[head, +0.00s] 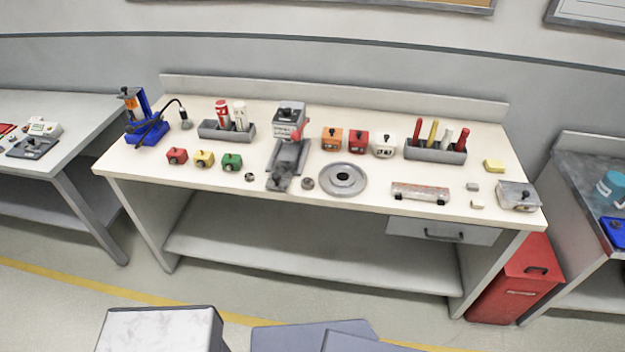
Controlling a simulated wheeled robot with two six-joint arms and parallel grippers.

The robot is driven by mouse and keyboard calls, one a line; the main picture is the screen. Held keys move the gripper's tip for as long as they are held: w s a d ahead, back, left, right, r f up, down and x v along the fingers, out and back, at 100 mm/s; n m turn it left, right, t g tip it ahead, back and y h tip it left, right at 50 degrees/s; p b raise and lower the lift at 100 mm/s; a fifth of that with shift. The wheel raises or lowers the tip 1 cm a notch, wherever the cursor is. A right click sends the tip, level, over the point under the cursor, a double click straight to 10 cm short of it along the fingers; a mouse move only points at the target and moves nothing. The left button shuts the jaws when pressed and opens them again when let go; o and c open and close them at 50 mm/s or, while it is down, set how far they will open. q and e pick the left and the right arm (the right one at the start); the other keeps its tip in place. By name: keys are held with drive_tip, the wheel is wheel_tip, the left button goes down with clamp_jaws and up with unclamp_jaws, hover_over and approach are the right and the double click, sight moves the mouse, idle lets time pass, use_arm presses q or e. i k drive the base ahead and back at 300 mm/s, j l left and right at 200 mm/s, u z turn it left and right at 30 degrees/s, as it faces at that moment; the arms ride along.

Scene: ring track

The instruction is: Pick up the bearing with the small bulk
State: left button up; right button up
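Two dark grey, ring-like bearings lie near the front edge of the workbench (380,200) in the head view. The smaller bearing (250,177) is left of the grey press-like device, to the right of the green block. The larger bearing (308,183) is right of that device, beside the round plate. Neither of my grippers shows in this view.
The grey device (287,160) stands between the bearings. The round plate (343,179) lies to the right. Red (177,156), yellow (204,159) and green (232,162) blocks sit left of the small bearing. The bench's front-left edge is clear.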

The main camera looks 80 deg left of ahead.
sight(249, 177)
drive_tip(key=u, duration=3.2)
